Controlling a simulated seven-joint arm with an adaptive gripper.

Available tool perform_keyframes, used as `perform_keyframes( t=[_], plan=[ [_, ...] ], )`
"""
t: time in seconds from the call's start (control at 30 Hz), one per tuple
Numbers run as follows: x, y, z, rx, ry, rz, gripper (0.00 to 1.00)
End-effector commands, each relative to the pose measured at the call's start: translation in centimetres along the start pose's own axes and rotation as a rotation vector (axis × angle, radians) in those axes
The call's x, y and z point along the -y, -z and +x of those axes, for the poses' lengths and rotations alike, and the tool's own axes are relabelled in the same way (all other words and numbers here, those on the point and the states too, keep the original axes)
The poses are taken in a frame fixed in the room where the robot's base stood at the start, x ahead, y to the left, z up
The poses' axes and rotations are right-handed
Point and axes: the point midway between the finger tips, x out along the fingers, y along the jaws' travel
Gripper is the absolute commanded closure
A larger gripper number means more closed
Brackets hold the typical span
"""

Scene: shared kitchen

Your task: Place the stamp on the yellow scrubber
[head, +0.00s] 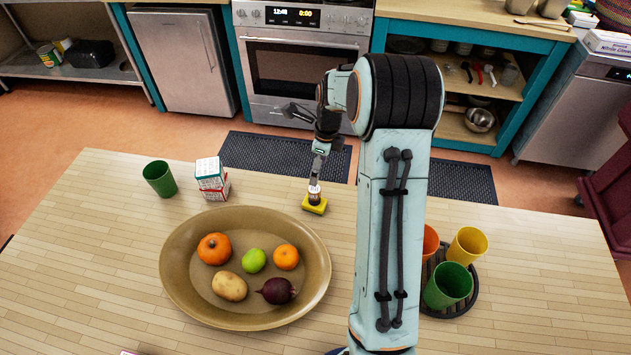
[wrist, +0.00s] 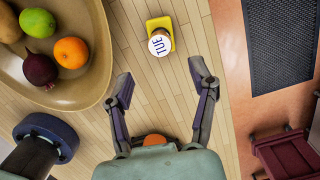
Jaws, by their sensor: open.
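The stamp (head: 314,191) stands upright on the yellow scrubber (head: 315,208) near the far edge of the wooden table. In the wrist view the stamp (wrist: 160,45) shows a round white top marked "TUE", with the yellow scrubber (wrist: 154,22) showing around it. My gripper (head: 318,168) is above and close to the stamp in the head view. In the wrist view my gripper (wrist: 160,78) is open and empty, its two fingers spread apart with bare table between them. The stamp lies beyond the fingertips, clear of both. The stamp's underside is hidden.
A large tan bowl (head: 180,290) with several fruits and vegetables is left of the scrubber. A green cup (head: 159,178) and a small box (head: 211,178) stand behind it. Several cups sit on a dark round tray (head: 470,303) at right.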

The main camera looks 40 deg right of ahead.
Motion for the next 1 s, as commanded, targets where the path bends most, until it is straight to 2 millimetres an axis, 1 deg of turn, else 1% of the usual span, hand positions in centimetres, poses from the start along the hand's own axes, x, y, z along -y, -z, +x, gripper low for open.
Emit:
perform_keyframes(
  t=[0.03,0.1,0.27,0.37,0.47,0.5,0.57,0.6,0.67,0.7,0.8,0.9,1.0],
  plan=[
    [0.1,0.0,-0.7,0.001,0.002,0.0,0.42],
    [0.0,0.0,-1.4,0.001,0.001,0.0,0.42],
    [-0.2,-0.1,-2.1,-0.001,-0.001,-0.012,0.42],
    [-1.8,-0.8,-3.4,-0.01,-0.002,-0.143,0.42],
    [-6.0,-2.1,-6.2,-0.029,-0.01,-0.469,0.42],
    [-8.4,-2.5,-7.5,-0.037,-0.017,-0.646,0.42],
    [-12.4,-2.5,-9.3,-0.048,-0.033,-0.939,0.42],
    [-15.1,-2.3,-10.3,-0.051,-0.045,-1.142,0.42],
    [-19.0,-1.5,-11.4,-0.048,-0.065,-1.439,0.42],
    [-21.4,-0.8,-12.0,-0.043,-0.077,-1.626,0.42],
    [-26.3,1.4,-12.5,-0.018,-0.105,-2.036,0.42],
    [-29.4,3.3,-12.3,0.012,-0.124,-2.336,0.42],
    [-31.1,4.6,-12.1,0.035,-0.133,-2.511,0.42]
  ],
)
